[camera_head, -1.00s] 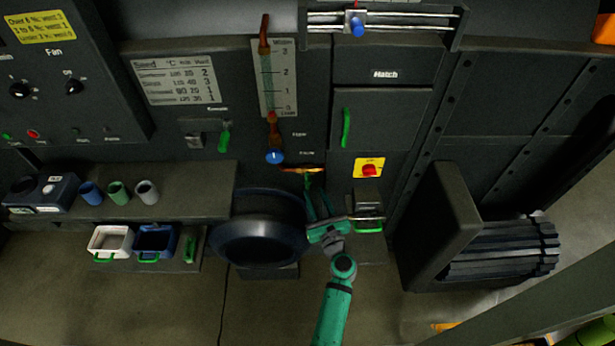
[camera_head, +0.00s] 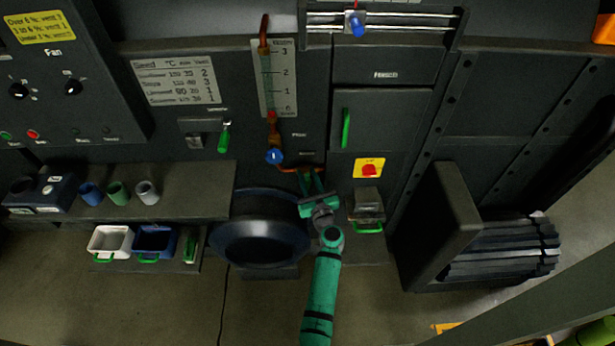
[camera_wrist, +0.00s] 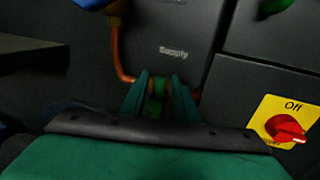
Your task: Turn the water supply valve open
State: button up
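The water supply valve's green handle (camera_wrist: 157,97) is in the wrist view, on a copper pipe (camera_wrist: 119,62) below the "Supply" label. My gripper (camera_wrist: 160,90) is at the pipe with one green finger on each side of the handle. The fingers stand apart and the gripper looks open; whether a finger touches the handle I cannot tell. In the head view my gripper (camera_head: 313,180) is just below the pipe's horizontal run (camera_head: 300,167), right of the blue knob (camera_head: 274,156). There the valve handle is mostly hidden by the fingers.
A red switch (camera_head: 369,170) on a yellow plate and a small box with a green handle (camera_head: 368,226) are close on the right. A large dark round bowl (camera_head: 259,243) is at the lower left. A shelf (camera_head: 190,185) with cups is farther left.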

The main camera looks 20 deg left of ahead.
grip_shut()
jog(key=shift+n, duration=0.3)
jog(key=shift+s+a+n, duration=0.15)
jog(key=shift+a+n, duration=0.1)
jog(key=shift+n, duration=0.55)
jog(key=shift+s+a+f+n+g+h, duration=0.1)
jog(key=shift+a+n+g+h, duration=0.2)
jog(key=shift+n, duration=0.45)
jog(key=shift+s+a+f+n+g+h, duration=0.1)
jog(key=shift+n+h, duration=0.3)
jog(key=shift+n, duration=0.35)
jog(key=shift+o, duration=1.3)
grip_release()
